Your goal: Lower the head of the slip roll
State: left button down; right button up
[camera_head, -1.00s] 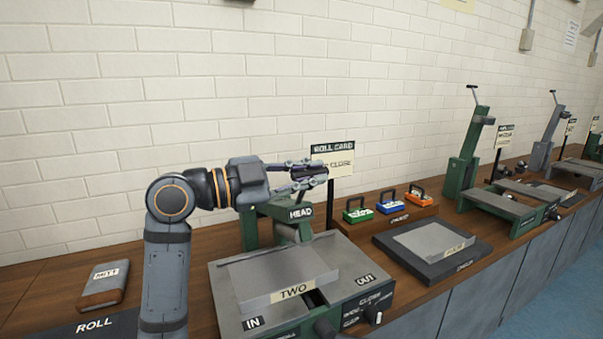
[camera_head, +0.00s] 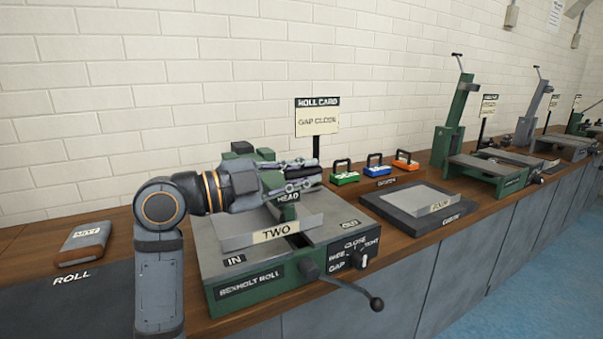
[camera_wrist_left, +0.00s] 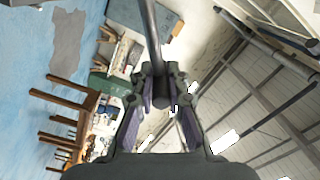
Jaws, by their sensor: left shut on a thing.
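The slip roll (camera_head: 250,285) is a green and grey machine on the bench in front of me. My left gripper (camera_head: 308,176) is shut at the head, above the label. In the left wrist view the fingers (camera_wrist_left: 160,82) close around the end of a grey bar (camera_wrist_left: 152,35). My fingers and wrist hide much of the head, so I cannot tell whether it rests fully down. My right gripper is in neither view.
A roll card sign (camera_head: 317,118) reading gap close stands behind. A crank (camera_head: 345,291) and a selector knob (camera_head: 362,260) stick out in front. Green, blue and orange handled blocks (camera_head: 375,170) and a tray (camera_head: 395,215) stand to the right.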

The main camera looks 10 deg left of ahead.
pick_arm(q)
jog(key=shift+d+f, duration=0.1)
jog(key=shift+f, duration=0.65)
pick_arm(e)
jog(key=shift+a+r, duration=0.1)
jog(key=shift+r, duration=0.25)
pick_arm(q)
jog(key=c, duration=1.3)
grip_release()
jog(key=shift+s, duration=0.15)
jog(key=shift+c, duration=0.2)
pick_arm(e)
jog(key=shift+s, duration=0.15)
pick_arm(q)
jog(key=shift+r, duration=0.2)
jog(key=shift+r, duration=0.1)
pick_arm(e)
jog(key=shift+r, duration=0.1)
